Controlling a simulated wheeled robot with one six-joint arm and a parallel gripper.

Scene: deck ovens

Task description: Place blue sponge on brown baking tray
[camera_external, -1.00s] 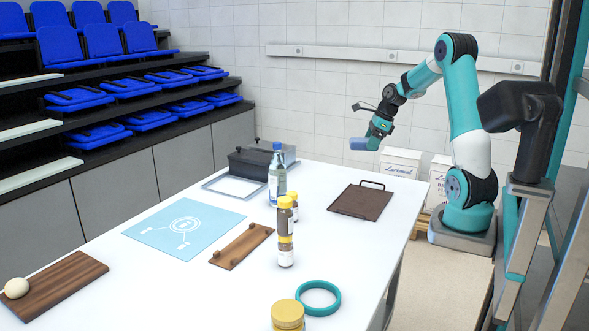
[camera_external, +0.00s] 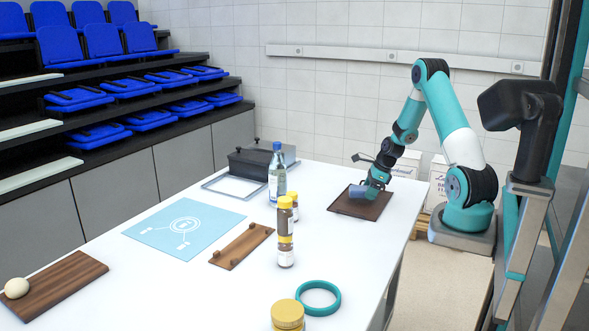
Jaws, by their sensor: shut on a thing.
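The brown baking tray (camera_external: 345,206) lies flat on the white table toward its right end. My gripper (camera_external: 367,191) is low over the tray, shut on the blue sponge (camera_external: 357,191). The sponge shows as a small grey-blue block over the tray's middle. I cannot tell whether it touches the tray surface. The tray's far handle is mostly hidden behind my gripper and wrist.
A clear bottle with a blue cap (camera_external: 277,175) and yellow-capped jars (camera_external: 286,230) stand left of the tray. A dark lidded box (camera_external: 262,162) is behind them. A teal ring (camera_external: 318,298) lies near the front. The table between tray and ring is clear.

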